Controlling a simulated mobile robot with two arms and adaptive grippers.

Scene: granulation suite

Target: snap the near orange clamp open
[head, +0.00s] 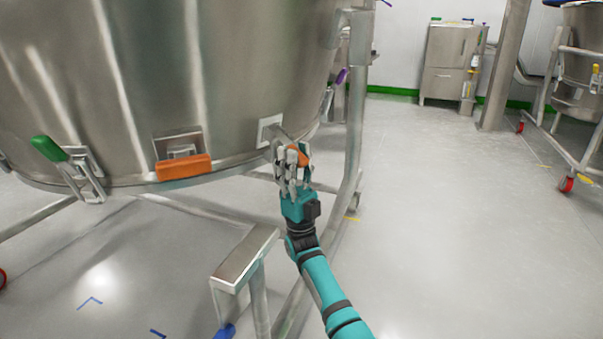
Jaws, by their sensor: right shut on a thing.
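A large steel vessel (190,80) fills the upper left of the head view, with clamps along its lower rim. One orange clamp (183,167) at the middle of the rim lies flat against it, untouched. My right gripper (291,165) is at another orange-handled clamp (300,156) further right on the rim. Its fingers are closed around that orange handle and hide most of it. A green-handled clamp (50,148) hangs at the left, its handle sticking out from the vessel. My left gripper is not in view.
A steel frame with an upright post (355,110) stands right of the vessel. A frame end (243,258) juts up left of my right arm. Open grey floor (450,230) lies to the right. A steel cabinet (451,62) and a wheeled frame (560,110) stand further back.

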